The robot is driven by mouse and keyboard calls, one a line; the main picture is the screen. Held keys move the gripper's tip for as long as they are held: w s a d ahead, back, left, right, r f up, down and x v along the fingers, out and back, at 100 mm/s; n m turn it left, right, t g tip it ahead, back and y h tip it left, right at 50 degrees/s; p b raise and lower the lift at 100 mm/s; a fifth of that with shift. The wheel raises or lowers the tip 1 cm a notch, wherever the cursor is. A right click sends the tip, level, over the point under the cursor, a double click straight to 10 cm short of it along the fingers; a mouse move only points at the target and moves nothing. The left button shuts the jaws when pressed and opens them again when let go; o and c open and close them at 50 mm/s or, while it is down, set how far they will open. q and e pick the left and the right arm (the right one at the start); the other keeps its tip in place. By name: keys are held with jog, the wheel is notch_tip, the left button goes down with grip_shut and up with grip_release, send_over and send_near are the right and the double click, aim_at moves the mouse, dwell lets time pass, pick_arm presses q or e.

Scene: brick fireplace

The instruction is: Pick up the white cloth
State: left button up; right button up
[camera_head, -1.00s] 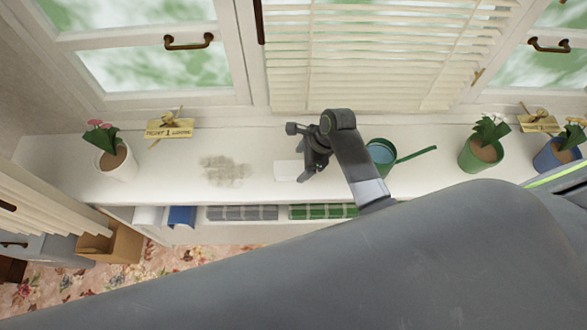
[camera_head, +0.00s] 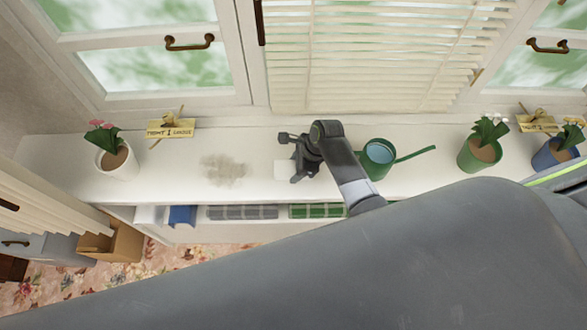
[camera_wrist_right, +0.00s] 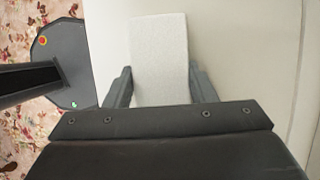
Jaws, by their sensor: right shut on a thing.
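The white cloth (camera_head: 283,168) is a small pale rectangle at the middle of the white window sill. In the right wrist view the cloth (camera_wrist_right: 159,50) is a textured white slab lying lengthwise between my two fingers. My right gripper (camera_head: 298,172) is shut on it; the fingers, seen in the wrist view (camera_wrist_right: 160,88), flank its near end. The gripper covers part of the cloth in the head view. I cannot tell whether the cloth is clear of the sill. My left gripper is not in view.
A dusty smudge (camera_head: 225,170) lies left of the cloth. A green watering can (camera_head: 378,153) stands close to the right of my right arm. Potted plants stand at the left (camera_head: 117,160) and right (camera_head: 481,153). Folded fabrics (camera_head: 241,212) lie on the shelf below.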

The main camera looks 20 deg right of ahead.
jog(key=shift+c, duration=0.9)
jog(key=shift+r, duration=0.1)
notch_tip(320, 180, up, 10)
jog(key=shift+b, duration=0.3)
